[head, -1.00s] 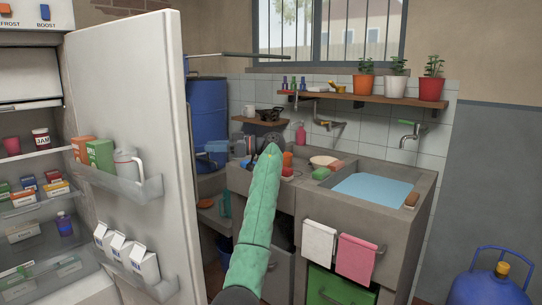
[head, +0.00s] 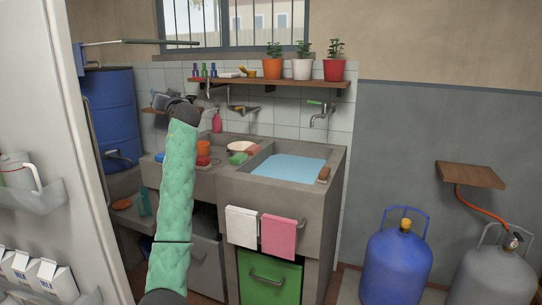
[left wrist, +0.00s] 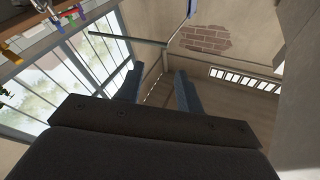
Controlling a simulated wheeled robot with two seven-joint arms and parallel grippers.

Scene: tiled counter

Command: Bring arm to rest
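My left arm (head: 174,205), in a green sleeve, rises from the lower left of the head view, in front of the counter. Its dark wrist and left gripper (head: 160,100) show small at the top, and the fingers are hard to make out there. In the left wrist view the two blue-grey fingers of the left gripper (left wrist: 159,72) stand apart with nothing between them. That view looks up past them to the window, wall and ceiling. My right gripper is in neither view.
An open fridge door (head: 60,130) stands close on the left. The stone counter with a water-filled sink (head: 287,167) is ahead, under a shelf (head: 265,83) with potted plants. A blue gas cylinder (head: 398,262) and a grey one (head: 492,277) stand at the right.

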